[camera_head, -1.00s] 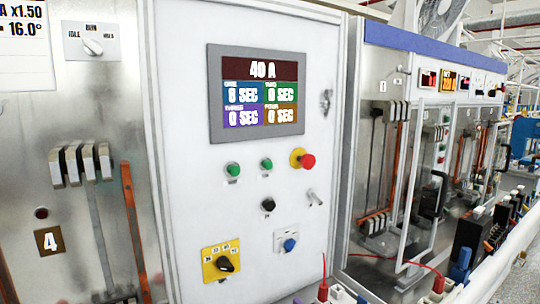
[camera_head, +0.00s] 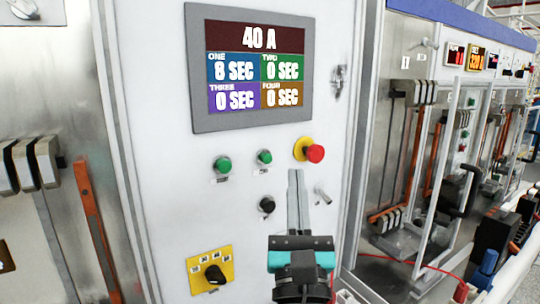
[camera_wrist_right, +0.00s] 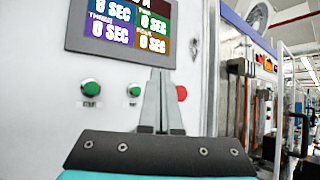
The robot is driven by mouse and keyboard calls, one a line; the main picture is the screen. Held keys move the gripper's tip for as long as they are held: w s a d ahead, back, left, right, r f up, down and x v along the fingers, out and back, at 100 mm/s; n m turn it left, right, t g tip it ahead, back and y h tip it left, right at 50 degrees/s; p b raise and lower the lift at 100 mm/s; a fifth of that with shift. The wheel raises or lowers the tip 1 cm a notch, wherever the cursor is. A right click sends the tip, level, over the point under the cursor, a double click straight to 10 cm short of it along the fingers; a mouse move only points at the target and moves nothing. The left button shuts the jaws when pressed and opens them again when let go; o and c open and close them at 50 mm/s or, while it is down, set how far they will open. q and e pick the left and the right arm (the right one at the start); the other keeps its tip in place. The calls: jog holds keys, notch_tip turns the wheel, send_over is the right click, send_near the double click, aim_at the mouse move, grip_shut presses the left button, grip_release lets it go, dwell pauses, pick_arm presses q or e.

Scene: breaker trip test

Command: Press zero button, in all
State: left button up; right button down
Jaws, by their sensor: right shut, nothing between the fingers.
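The white panel (camera_head: 150,160) carries two green buttons, left (camera_head: 222,164) and right (camera_head: 265,157), a black button (camera_head: 267,204) below them and a red mushroom button (camera_head: 315,153) on a yellow ring. Their small labels are unreadable, so I cannot tell which is zero. My right gripper (camera_head: 296,173) is shut and empty, pointing up in front of the panel, right of the black button and below the red one. In the wrist view its fingers (camera_wrist_right: 161,78) partly cover the red button (camera_wrist_right: 182,93); both green buttons are left of them. My left gripper is not in view.
A display (camera_head: 252,68) above reads 40 A, ONE 8 SEC, the others 0 SEC. A yellow plate with a black rotary knob (camera_head: 214,275) is low left. A small metal switch (camera_head: 322,195) is right of my fingers. Orange bars and breakers stand either side.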

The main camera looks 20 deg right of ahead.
aim_at(267, 158)
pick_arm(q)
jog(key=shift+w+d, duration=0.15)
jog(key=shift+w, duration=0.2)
pick_arm(e)
jog(key=m, duration=0.1)
jog(key=w+d+f+m+g+h, duration=0.1)
jog(key=d+m+g, duration=0.1)
jog(key=shift+w+d+f+h, duration=0.25)
jog(key=shift+f+h, duration=0.05)
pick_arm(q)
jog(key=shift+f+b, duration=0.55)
pick_arm(e)
jog(key=shift+w+a, duration=0.2)
jog(key=shift+w, duration=1.25)
jog(key=shift+w+a, duration=0.25)
jog(key=shift+w, duration=1.2)
jog(key=shift+w+a, duration=0.2)
jog(key=shift+w, duration=1.25)
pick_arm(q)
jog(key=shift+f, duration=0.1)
pick_arm(e)
jog(key=shift+w, duration=0.4)
